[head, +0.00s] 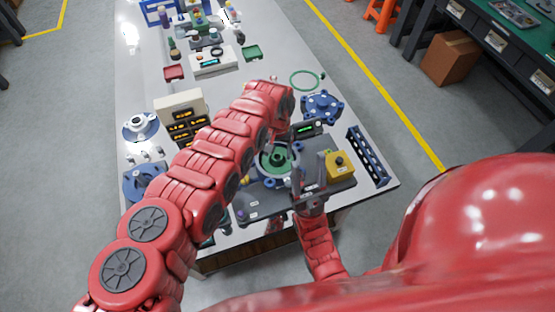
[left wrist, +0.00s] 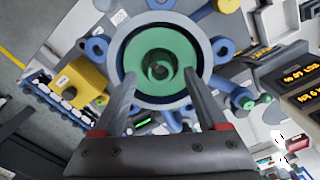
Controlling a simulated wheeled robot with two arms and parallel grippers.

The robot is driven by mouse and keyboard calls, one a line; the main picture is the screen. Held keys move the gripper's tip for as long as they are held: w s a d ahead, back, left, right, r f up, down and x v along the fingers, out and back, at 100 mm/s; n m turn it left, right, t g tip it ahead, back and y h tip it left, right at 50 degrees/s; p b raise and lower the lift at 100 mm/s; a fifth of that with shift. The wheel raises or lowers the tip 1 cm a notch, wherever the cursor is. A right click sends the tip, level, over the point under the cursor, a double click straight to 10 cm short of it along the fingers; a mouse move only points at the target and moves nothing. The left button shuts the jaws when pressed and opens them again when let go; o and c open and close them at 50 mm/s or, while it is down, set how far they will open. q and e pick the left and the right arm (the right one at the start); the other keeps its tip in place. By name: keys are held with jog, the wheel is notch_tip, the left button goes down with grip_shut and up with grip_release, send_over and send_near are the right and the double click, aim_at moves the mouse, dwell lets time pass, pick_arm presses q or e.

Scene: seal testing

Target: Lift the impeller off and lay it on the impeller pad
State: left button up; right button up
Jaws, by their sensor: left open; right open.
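The green impeller (head: 277,159) sits inside the round grey-blue pump housing (left wrist: 117,65) on the dark test bench plate. In the left wrist view the impeller (left wrist: 142,62) shows from above, with a dark hub in its middle. My left gripper (left wrist: 160,76) is open, its two fingers reaching toward the near left and right sides of the impeller; contact cannot be told. My right gripper (head: 309,170) is open and empty, with its fingers up beside the housing's right side. I cannot make out which thing is the impeller pad.
A yellow control box (head: 340,166) stands right of the housing, with a blue rack (head: 368,156) beyond it. A blue cover (head: 322,106) and a green ring (head: 307,80) lie farther back. A beige display unit (head: 181,115) stands left. Bare table shows around the green ring.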

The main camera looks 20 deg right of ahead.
pick_arm(q)
jog(key=shift+f, duration=1.05)
grip_shut()
